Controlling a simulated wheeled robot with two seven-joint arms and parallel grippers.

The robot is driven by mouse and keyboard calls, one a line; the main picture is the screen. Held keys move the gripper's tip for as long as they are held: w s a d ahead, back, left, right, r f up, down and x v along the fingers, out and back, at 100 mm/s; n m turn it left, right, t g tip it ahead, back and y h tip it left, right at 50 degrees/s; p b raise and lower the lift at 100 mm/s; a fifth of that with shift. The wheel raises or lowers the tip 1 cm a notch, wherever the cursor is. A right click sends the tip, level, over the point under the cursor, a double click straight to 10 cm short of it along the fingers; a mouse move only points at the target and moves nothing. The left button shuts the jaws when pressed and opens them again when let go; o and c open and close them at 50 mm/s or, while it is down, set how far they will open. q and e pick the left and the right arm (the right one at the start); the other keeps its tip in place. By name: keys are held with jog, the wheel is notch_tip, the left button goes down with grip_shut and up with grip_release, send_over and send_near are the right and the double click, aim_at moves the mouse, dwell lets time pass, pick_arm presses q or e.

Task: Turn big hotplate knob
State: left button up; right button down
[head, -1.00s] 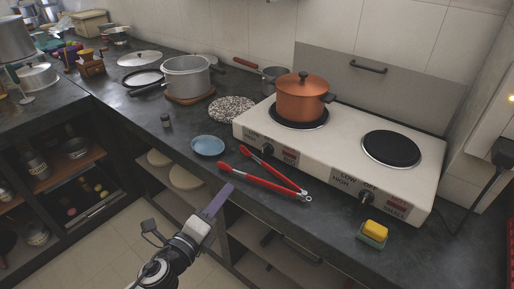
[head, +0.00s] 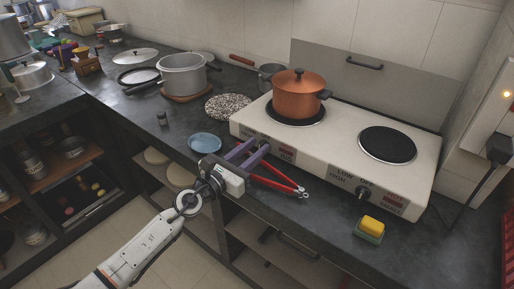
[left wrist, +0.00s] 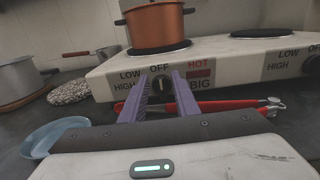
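The hotplate (head: 330,146) is a cream box with two black burners on the counter. Its big-burner knob (left wrist: 162,82) is dark and sits on the front face, between the OFF label and the HOT BIG label, below the copper pot (head: 298,99). My left gripper (head: 255,147) has purple fingers and is open, pointing at that front face. In the left wrist view its fingertips (left wrist: 161,74) appear on either side of the knob; I cannot tell whether they touch it. In the head view the fingers largely hide this knob. The small-burner knob (head: 362,192) is at the right. My right gripper is not in view.
Red tongs (head: 278,184) lie on the counter under and beside my left gripper. A blue bowl (head: 204,142) is to its left. A yellow-green sponge (head: 370,228) lies at the right front. A grey pot (head: 184,75) stands further back.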

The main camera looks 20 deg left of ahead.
pick_arm(q)
jog(key=shift+w+d, duration=0.2)
jog(key=shift+w, duration=0.35)
jog(key=c, duration=0.7)
grip_shut()
jog(key=n, duration=0.4)
jog(key=shift+a+f, duration=0.1)
jog(key=shift+a, duration=0.2)
jog(key=shift+w+a+f+n, duration=0.1)
jog(key=shift+a+f+n, duration=0.05)
jog(key=shift+n, duration=1.25)
